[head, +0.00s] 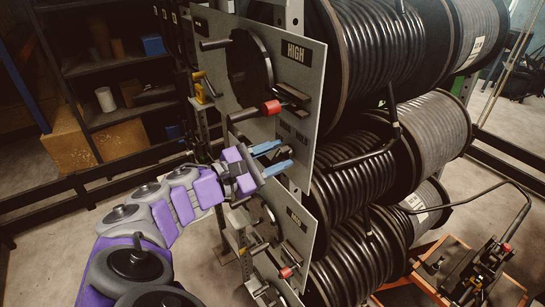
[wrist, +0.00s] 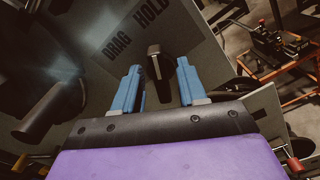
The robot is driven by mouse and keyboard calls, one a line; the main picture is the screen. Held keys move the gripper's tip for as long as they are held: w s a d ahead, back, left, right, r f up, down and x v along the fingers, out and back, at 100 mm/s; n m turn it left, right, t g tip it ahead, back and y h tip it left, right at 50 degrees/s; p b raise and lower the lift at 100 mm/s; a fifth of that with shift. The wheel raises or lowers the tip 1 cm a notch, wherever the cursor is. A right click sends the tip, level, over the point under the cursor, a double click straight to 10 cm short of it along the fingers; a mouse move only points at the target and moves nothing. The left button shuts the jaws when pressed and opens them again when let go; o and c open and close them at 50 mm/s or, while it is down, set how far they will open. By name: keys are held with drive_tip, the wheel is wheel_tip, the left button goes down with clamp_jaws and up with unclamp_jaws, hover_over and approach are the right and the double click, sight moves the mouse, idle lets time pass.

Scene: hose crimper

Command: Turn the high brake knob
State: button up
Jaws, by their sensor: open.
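The upper panel (head: 305,75) is a grey plate labelled HIGH in the head view. In the wrist view a dark knob (wrist: 155,66) stands out from the panel beside the words DRAG and HOLD. I take it to be the high brake knob. My gripper (head: 286,153) is open, its blue fingers pointing at the panel just below those words. In the wrist view my gripper (wrist: 160,66) has one finger on each side of the knob, with gaps showing. The knob is not clearly seen in the head view.
A black crank wheel (head: 250,68) and a red-ended lever (head: 271,107) are on the same panel above my gripper. A similar lower panel (head: 296,222) sits below. Large hose reels (head: 365,60) fill the right. An orange-framed cart (head: 455,262) stands at lower right.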

drive_tip(key=v, duration=1.7)
drive_tip(key=shift+a, duration=0.25)
drive_tip(key=shift+s, duration=0.1)
